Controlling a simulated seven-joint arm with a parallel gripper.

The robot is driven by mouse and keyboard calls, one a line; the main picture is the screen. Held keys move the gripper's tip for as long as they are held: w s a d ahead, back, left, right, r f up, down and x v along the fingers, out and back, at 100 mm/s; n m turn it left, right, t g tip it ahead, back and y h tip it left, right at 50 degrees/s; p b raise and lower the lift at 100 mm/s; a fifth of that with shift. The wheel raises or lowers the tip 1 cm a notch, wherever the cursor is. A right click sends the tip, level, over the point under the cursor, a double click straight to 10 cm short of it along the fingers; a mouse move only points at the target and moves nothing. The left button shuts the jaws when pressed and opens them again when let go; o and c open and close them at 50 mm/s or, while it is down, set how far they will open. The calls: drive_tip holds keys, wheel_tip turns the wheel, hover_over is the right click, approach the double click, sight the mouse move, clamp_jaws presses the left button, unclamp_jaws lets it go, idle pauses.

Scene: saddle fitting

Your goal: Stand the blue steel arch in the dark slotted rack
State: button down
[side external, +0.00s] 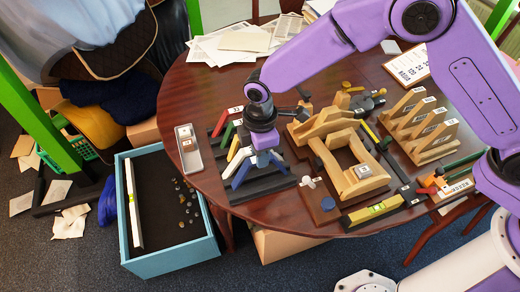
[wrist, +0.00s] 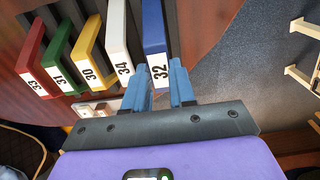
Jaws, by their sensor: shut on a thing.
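The blue steel arch (wrist: 154,30), labelled 32, is at the right end of a row of coloured arches in the wrist view. My gripper (wrist: 163,80) is shut on it, a fingertip on each side of its labelled end. In the side view my gripper (side external: 262,150) points down over the dark slotted rack (side external: 268,190), and the arch's blue legs (side external: 241,174) slant down towards the rack's near slats. My fingers partly hide the arch. I cannot tell whether its feet are seated in a slot.
White (wrist: 118,38), yellow (wrist: 90,52), green (wrist: 58,58) and red (wrist: 32,58) arches stand beside the blue one. A wooden frame (side external: 355,180) is close on the right in the side view. A grey tray (side external: 188,160) lies left of the rack, near the table edge.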

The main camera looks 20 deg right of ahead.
drive_tip(key=shift+f, duration=1.1)
idle(2.1)
drive_tip(key=shift+c, duration=2.3)
unclamp_jaws()
drive_tip(key=shift+r, duration=2.5)
drive_tip(key=shift+r, duration=1.5)
